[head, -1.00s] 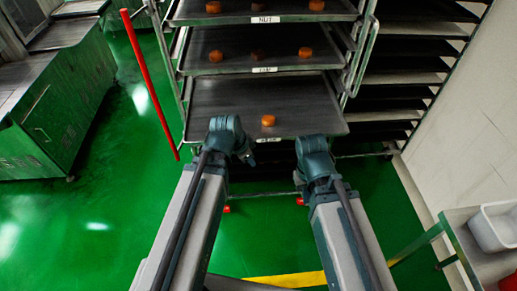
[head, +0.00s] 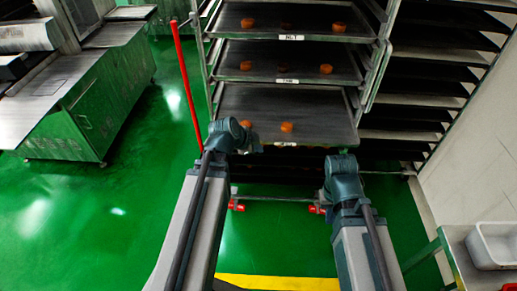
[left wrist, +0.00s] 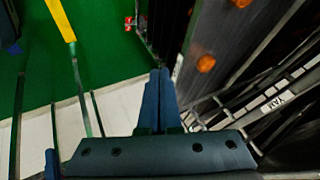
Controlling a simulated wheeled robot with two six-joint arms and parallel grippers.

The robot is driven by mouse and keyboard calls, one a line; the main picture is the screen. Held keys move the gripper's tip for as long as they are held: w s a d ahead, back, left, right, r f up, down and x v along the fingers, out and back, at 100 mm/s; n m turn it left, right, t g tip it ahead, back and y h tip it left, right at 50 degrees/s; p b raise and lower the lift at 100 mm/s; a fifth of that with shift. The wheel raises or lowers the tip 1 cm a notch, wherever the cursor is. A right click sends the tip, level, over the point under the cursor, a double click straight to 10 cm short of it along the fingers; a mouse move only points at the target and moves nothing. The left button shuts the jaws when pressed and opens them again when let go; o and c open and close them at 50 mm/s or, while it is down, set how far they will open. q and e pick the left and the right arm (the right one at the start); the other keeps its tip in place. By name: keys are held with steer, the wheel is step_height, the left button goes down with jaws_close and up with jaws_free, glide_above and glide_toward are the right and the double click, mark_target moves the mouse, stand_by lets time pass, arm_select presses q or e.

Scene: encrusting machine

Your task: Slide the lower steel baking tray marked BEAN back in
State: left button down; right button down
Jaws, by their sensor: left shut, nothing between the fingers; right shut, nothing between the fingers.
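The lower steel baking tray (head: 315,105) is the lowest of three trays at the front of the rack in the head view. It seems to stick out further than those above. Orange-brown cakes (head: 287,127) lie on it; its front label is too small to read. My left gripper (head: 256,143) is shut and empty at the tray's front left edge; I cannot tell whether it touches. Its shut fingers (left wrist: 157,98) show in the left wrist view, beside a tray (left wrist: 220,42). My right gripper (head: 341,163) is low near the front right corner, its fingertips hidden behind my wrist.
Trays marked NUT (head: 291,37) and YAM (head: 287,81) hold cakes above. A red pole (head: 186,85) stands left of the rack. Dark shelves (head: 425,90) and a pale wall lie right. A side table with a white bin (head: 495,245) is front right.

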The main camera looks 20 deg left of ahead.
mark_target(272, 117)
arm_select(q)
steer(key=w+f+b, duration=0.4)
steer(key=w, duration=0.1)
steer(key=w+f+b, duration=0.1)
steer(key=w+f, duration=0.1)
steer(key=w, duration=0.1)
steer(key=shift+w+d+f+b, duration=0.2)
steer(key=shift+d+f+b, duration=0.1)
steer(key=shift+d+b, duration=0.1)
steer(key=shift+w, duration=0.15)
steer(key=w+a, duration=0.1)
steer(key=w, duration=0.4)
steer(key=w+a, duration=0.2)
steer(key=w, duration=0.3)
steer(key=w+a, duration=0.1)
steer(key=w, duration=0.5)
steer(key=shift+a, duration=0.4)
steer(key=shift+w+a+r, duration=0.1)
steer(key=shift+w, duration=0.35)
